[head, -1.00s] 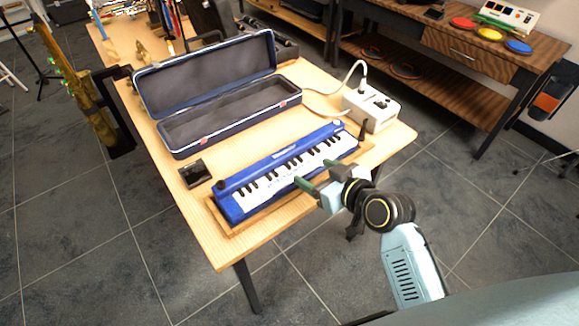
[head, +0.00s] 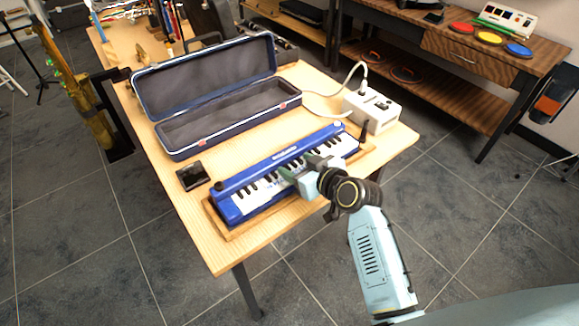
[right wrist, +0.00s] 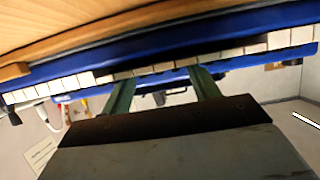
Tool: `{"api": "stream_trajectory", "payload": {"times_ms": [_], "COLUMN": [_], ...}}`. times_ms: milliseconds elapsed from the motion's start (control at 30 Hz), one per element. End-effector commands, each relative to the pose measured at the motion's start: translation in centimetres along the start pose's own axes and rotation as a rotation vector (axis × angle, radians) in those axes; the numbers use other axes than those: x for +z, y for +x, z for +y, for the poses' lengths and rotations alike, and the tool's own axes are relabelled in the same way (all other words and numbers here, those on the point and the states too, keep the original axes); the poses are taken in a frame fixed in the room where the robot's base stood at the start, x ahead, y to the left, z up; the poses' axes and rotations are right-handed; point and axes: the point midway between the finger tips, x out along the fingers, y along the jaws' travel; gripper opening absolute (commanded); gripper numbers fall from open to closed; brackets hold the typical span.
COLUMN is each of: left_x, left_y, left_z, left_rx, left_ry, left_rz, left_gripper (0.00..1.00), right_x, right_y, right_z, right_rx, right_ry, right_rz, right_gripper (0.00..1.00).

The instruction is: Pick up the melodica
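The melodica (head: 258,184), blue with white and black keys, lies keys up on a wooden stand (head: 238,231) at the front edge of the table. My right gripper (head: 297,167) reaches over its keys from the front, near the middle of its length. Its two green fingers are apart, with nothing gripped between them. In the right wrist view the melodica (right wrist: 185,46) runs across just beyond the fingertips of the gripper (right wrist: 161,80); I cannot tell whether they touch it. My left gripper is not in view.
An open, empty blue case (head: 225,125) lies behind the melodica on the wooden table (head: 195,228). A small black box (head: 193,175) stands left of it. A white device (head: 371,109) with a cable is at the right. A workbench (head: 465,60) stands at the back right.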

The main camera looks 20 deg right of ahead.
Motion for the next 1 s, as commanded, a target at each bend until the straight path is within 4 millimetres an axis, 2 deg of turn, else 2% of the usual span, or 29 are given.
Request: {"api": "stream_trajectory", "payload": {"times_ms": [67,433,767,867,1000], "left_x": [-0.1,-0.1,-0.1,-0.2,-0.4], "left_y": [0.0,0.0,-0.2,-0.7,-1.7], "left_z": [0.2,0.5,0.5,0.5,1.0], "left_rx": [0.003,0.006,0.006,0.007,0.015], "left_ry": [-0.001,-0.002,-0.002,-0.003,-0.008], "left_rz": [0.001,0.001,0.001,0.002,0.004], "left_gripper": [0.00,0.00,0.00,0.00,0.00], "right_x": [0.0,0.0,-0.7,-1.8,-4.4], "right_y": [0.0,0.0,-0.2,-0.6,-1.7], "right_z": [0.0,0.0,0.0,0.0,0.0], "right_rx": [0.000,0.000,0.001,0.001,0.001], "right_ry": [0.000,0.000,-0.001,-0.003,-0.005], "right_rz": [0.000,0.000,0.008,0.010,0.012], "right_gripper": [0.50,0.01,0.00,0.00,0.00]}}
